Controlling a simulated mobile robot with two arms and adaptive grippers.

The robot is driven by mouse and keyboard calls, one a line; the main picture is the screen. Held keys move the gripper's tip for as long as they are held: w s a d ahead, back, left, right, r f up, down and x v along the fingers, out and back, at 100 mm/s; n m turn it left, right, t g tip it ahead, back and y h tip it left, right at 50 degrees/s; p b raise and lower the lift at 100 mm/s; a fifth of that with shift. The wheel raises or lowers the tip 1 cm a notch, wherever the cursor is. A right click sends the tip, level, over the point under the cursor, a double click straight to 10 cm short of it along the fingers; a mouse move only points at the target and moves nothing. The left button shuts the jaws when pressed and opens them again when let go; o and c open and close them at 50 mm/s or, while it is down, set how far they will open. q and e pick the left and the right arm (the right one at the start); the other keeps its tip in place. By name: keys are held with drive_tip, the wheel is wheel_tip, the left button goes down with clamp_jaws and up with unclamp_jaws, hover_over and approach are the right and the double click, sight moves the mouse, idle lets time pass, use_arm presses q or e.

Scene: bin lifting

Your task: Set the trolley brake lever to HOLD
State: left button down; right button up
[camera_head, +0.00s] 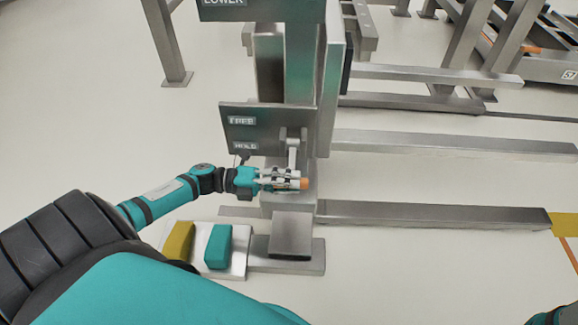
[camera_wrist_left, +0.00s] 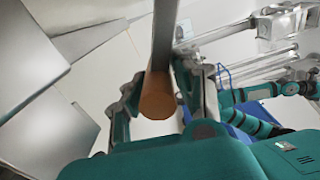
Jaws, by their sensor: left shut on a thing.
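The brake lever (camera_head: 292,156) is a grey metal arm that hangs down from a pivot on the trolley's grey panel (camera_head: 262,116). Its orange grip (camera_head: 304,183) is at the lower end. The panel carries a FREE label (camera_head: 242,121) above a HOLD label (camera_head: 246,146). My left gripper (camera_head: 290,182) is shut on the orange grip, close to the HOLD label's height but below it. In the left wrist view the orange grip (camera_wrist_left: 158,98) sits between the two fingers. My right gripper is not in view; only a bit of teal shows at the bottom right corner.
A yellow pedal (camera_head: 179,241) and a teal pedal (camera_head: 218,246) sit on a plate on the floor, below my left forearm. A grey block (camera_head: 291,235) stands beside them. Metal rails (camera_head: 430,214) run right along the floor. The floor at left is clear.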

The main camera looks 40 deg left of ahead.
use_arm(q)
drive_tip(key=shift+w+a+f, duration=0.1)
drive_tip(key=shift+a+f, duration=0.05)
drive_tip(key=shift+f, duration=0.1)
drive_tip(key=c, duration=1)
unclamp_jaws()
drive_tip(key=shift+c, duration=0.2)
drive_tip(key=shift+r, duration=0.1)
drive_tip(key=v, duration=1.2)
